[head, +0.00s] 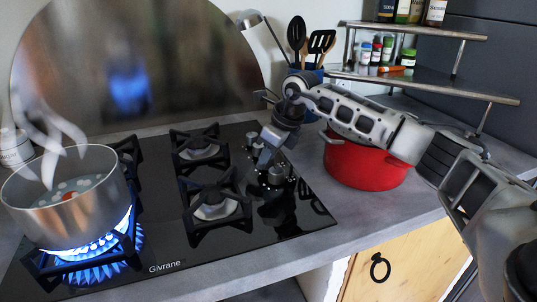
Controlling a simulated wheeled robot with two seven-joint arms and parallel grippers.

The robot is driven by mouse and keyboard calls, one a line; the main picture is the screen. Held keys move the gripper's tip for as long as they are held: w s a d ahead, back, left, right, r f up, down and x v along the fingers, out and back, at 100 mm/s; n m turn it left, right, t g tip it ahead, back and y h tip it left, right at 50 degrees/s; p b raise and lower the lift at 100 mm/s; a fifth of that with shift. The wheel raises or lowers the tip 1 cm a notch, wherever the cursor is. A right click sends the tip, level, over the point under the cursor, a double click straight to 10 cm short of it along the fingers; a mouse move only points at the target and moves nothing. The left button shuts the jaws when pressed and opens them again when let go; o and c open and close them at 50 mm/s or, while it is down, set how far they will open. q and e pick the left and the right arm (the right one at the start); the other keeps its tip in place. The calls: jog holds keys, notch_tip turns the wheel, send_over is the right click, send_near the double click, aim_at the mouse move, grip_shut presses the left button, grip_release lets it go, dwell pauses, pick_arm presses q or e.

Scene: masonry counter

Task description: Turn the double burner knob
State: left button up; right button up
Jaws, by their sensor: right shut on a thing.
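The black glass cooktop (163,241) is set in the grey counter, with its knobs along the right side. My right gripper (266,158) points down over this knob area and is shut on a knob, which its fingers mostly hide. Another silver knob (277,175) shows just in front of the fingers. The front left burner (95,262) burns with blue flames in what looks like two rings. My left gripper is not in view.
A steaming steel pot (70,209) stands over the flames. The middle burners (216,207) are bare and show no flame. A red pot (367,167) stands right of the cooktop, under my right arm. A utensil holder (308,75) and spice shelf (415,80) stand behind.

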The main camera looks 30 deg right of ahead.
jog(key=shift+a+m+t+h, duration=0.1)
jog(key=shift+m+t+h, duration=0.2)
jog(key=shift+m, duration=0.8)
jog(key=m+h, duration=0.1)
jog(key=m, duration=0.1)
jog(key=shift+m, duration=0.4)
jog(key=m+h, duration=0.1)
jog(key=m, duration=0.1)
jog(key=shift+a+m, duration=0.1)
jog(key=shift+m, duration=0.2)
jog(key=m+h+b, duration=0.1)
jog(key=m, duration=0.2)
jog(key=shift+m+h, duration=0.3)
jog(key=m+g+h, duration=0.1)
jog(key=m, duration=0.2)
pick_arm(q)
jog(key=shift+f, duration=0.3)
pick_arm(e)
jog(key=shift+w+m+g+h, duration=0.1)
jog(key=shift+m+g+h, duration=0.35)
jog(key=shift+m, duration=1.05)
jog(key=o, duration=1)
